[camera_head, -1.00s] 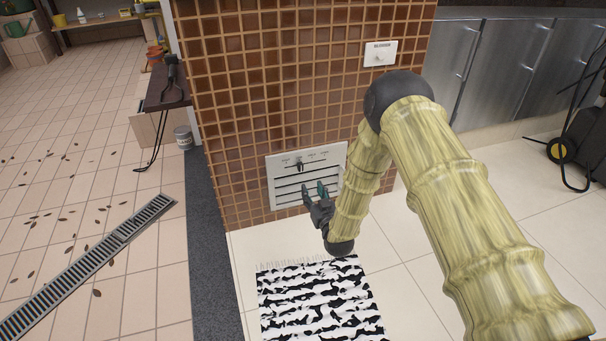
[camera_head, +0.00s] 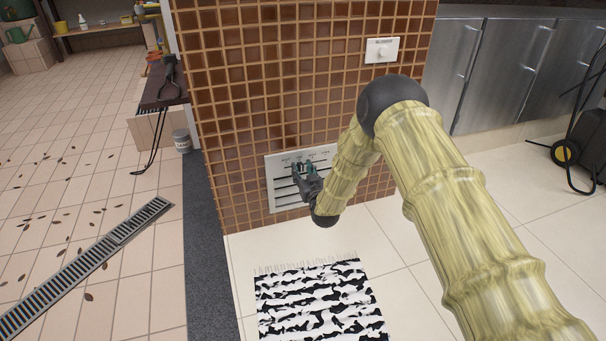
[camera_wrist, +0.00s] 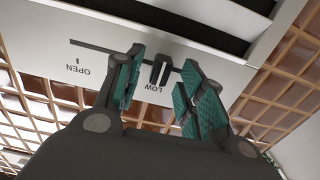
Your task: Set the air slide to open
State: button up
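The air slide's dark knob (camera_wrist: 160,68) sits in a dark slot (camera_wrist: 95,48) on a white vent panel (camera_head: 273,172). In the wrist view the panel appears upside down. The knob stands by the LOW label (camera_wrist: 153,88); the OPEN label (camera_wrist: 70,68) is at the slot's left end in that view. My gripper (camera_wrist: 162,64) is open, its two green-padded fingertips on either side of the knob. Gaps show between pads and knob. In the head view my gripper (camera_head: 302,170) is in front of the panel's upper part and hides part of the slide.
The panel is set low in a brown tiled wall (camera_head: 250,100). A white switch plate (camera_head: 382,50) is higher on the wall. A black-and-white rug (camera_head: 315,300) lies on the floor below. Steel cabinets (camera_head: 500,75) stand at the right.

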aim_at(326, 159)
jog(key=shift+w, duration=0.1)
grip_shut()
jog(key=w+d+p, duration=0.1)
jog(key=d, duration=0.2)
jog(key=w+d+p, duration=0.1)
jog(key=d, duration=0.2)
jog(key=w+d+p, duration=0.1)
jog(key=d, duration=0.2)
jog(key=shift+w+d, duration=0.1)
jog(key=shift+d, duration=0.45)
grip_release()
jog(key=shift+d, duration=0.1)
jog(key=v, duration=1.2)
